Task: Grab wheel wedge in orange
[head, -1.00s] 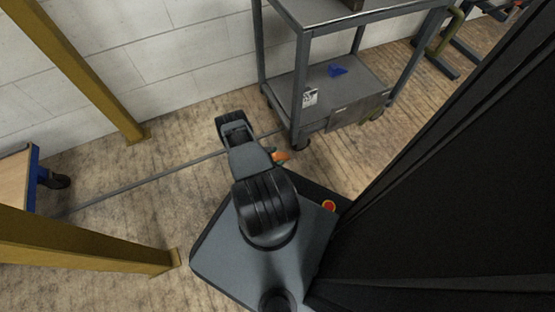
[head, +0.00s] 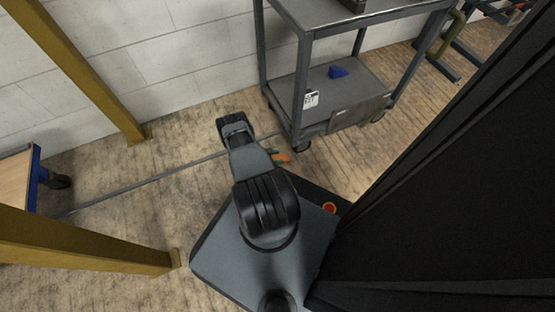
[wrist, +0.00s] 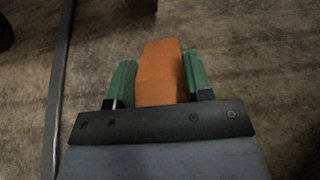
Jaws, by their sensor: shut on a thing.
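The orange wheel wedge (wrist: 161,72) sits between the two green fingers of my gripper (wrist: 158,80) in the wrist view. The gripper is shut on it, with a finger against each side. In the head view a small part of the orange wedge (head: 283,157) shows beside my arm, near the wheel of the grey cart. My arm hides most of the gripper there. The floor lies below the wedge; I cannot tell whether the wedge touches it.
A thin grey rail (head: 150,180) crosses the floor. Yellow posts (head: 85,75) stand at left. A wooden-topped blue trolley (head: 18,178) is at the far left.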

